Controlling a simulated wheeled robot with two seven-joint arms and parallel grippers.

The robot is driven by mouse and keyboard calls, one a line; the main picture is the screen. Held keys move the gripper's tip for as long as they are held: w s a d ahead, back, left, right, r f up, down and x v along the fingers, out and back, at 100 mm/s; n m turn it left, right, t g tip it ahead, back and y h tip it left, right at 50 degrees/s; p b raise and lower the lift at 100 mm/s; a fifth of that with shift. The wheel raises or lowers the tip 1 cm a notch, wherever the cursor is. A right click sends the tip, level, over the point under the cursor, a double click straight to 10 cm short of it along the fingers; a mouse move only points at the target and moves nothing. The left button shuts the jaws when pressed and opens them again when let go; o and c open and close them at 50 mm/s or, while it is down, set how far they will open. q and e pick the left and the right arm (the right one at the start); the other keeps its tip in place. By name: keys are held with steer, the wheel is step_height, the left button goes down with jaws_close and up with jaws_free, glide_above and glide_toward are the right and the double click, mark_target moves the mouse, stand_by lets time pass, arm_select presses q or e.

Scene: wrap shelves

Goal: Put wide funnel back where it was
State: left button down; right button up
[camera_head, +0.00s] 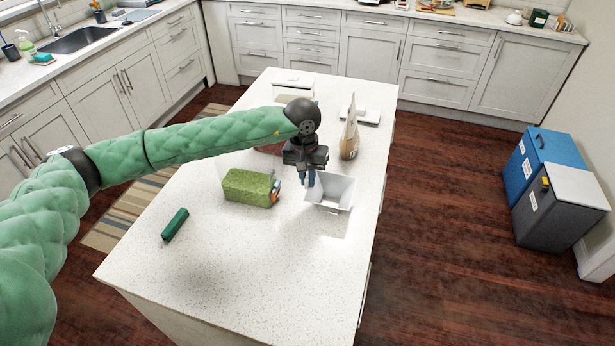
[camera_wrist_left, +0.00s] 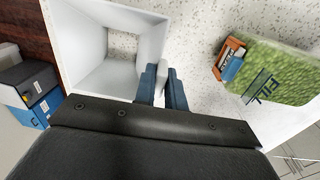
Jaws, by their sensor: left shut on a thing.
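The wide funnel (camera_head: 341,191) is a white, square, tapering piece at the right part of the island counter. In the left wrist view the wide funnel (camera_wrist_left: 80,45) shows its sloped inner walls and a square hole, with speckled counter visible through it. My left gripper (camera_head: 308,180) is shut on the funnel's left wall; its blue-grey fingers (camera_wrist_left: 163,82) pinch the rim in the left wrist view. I cannot tell whether the funnel touches the counter. My right gripper is not in view.
A green textured block (camera_head: 247,187) marked "FILL" lies left of the funnel. A dark green object (camera_head: 175,224) lies front left. The counter's front (camera_head: 240,270) is clear.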

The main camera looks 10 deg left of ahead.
arm_select(q)
steer(key=c, duration=1.5)
jaws_free()
steer(key=shift+o, duration=0.2)
steer(key=shift+r, duration=0.1)
